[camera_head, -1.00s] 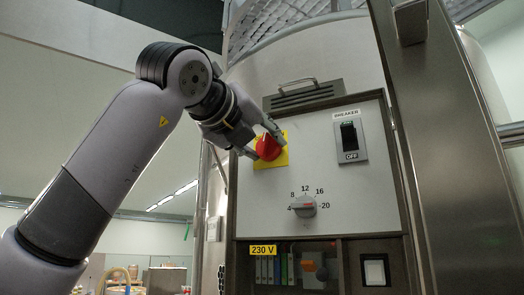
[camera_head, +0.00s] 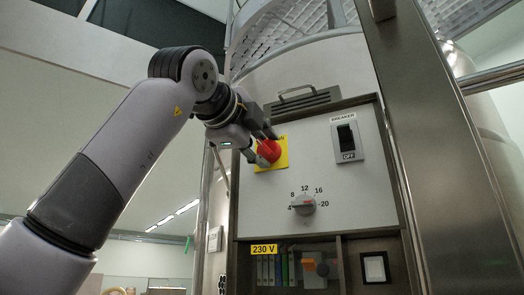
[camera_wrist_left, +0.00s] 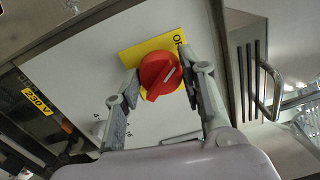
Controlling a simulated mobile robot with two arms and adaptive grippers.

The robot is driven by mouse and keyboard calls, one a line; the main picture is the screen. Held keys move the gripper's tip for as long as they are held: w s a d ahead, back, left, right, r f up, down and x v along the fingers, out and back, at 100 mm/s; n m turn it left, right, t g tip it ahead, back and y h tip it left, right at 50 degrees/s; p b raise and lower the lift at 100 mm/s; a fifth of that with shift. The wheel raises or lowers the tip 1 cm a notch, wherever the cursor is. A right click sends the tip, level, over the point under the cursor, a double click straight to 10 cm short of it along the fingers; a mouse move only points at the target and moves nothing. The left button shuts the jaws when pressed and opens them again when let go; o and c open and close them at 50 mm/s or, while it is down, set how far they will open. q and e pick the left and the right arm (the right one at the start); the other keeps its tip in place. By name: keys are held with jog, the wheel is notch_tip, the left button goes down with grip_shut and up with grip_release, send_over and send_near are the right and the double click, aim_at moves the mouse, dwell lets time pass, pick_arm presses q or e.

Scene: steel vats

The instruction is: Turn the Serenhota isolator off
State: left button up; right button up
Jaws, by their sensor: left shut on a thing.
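The isolator is a red rotary knob (camera_head: 270,151) on a yellow plate (camera_head: 282,163), at the upper left of the grey control panel. In the wrist view the red knob (camera_wrist_left: 158,76) sits between my fingers, with a pale line on its face. My left gripper (camera_head: 267,149) is shut on the knob, one finger on each side; the wrist view shows the gripper (camera_wrist_left: 160,66) too. The fingers hide parts of the plate. My right gripper is not in view.
A breaker switch (camera_head: 347,138) marked OFF is to the right on the panel. A grey dial (camera_head: 303,206) with numbers sits below. A 230 V label (camera_head: 263,250) marks a lower compartment. A metal handle (camera_head: 297,91) sticks out above the panel. A wide steel post (camera_head: 425,150) stands at right.

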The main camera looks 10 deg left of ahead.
pick_arm(q)
jog(key=shift+f+n, duration=0.1)
jog(key=shift+n, duration=0.6)
jog(key=o, duration=1.1)
jog(key=shift+o, duration=0.2)
jog(key=shift+s+a, duration=0.1)
jog(key=shift+s, duration=0.05)
jog(key=v, duration=1.1)
jog(key=shift+s, duration=0.4)
jog(key=shift+a, duration=0.1)
